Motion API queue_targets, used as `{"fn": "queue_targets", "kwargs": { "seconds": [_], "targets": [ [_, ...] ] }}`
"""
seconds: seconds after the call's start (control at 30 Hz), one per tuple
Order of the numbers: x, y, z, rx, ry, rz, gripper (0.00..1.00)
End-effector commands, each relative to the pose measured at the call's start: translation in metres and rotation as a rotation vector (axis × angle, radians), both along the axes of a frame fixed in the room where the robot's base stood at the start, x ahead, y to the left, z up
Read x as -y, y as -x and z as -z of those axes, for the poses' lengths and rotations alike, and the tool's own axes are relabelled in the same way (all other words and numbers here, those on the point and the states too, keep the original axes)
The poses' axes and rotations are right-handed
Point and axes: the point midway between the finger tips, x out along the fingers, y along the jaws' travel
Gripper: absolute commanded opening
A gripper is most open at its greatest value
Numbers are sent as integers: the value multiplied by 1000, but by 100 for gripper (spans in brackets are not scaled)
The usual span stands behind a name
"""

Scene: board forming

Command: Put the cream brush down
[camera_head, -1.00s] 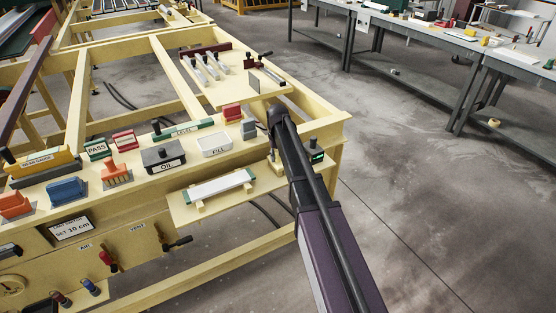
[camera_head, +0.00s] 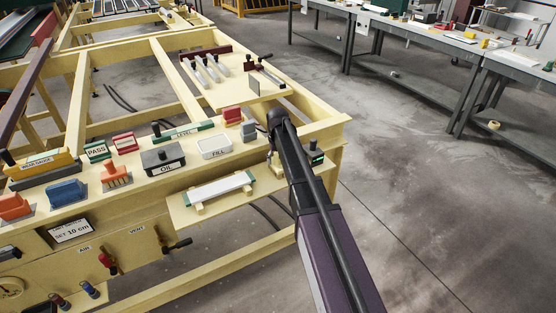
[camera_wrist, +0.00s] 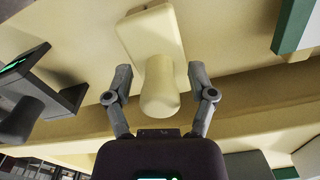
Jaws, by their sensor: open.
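The cream brush (camera_wrist: 158,85) shows in the wrist view as a pale block with a rounded handle pointing towards me. Its block appears to rest on a cream surface of the same colour. My gripper (camera_wrist: 161,88) is open, with one finger on each side of the handle and a visible gap on both sides. In the head view my gripper (camera_head: 271,150) is over the right end of the cream bench. There my gripper and arm largely hide the brush, and its outline is hard to tell from the bench.
A dark block with a green display (camera_wrist: 40,80) stands left of the brush in the wrist view. In the head view, a white bar (camera_head: 220,187) lies on a low shelf left of my arm. The FILL tray (camera_head: 214,148) and OIL box (camera_head: 164,160) stand further left.

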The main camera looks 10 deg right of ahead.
Motion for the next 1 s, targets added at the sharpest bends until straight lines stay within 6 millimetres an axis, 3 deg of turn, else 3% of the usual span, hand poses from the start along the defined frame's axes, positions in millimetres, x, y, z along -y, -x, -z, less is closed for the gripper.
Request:
{"fn": "queue_targets", "kwargs": {
  "seconds": [0.37,1.0],
  "targets": [
    [0,0,-17,0,0,0,72],
    [1,0,-71,0,0,1,72]
  ]
}}
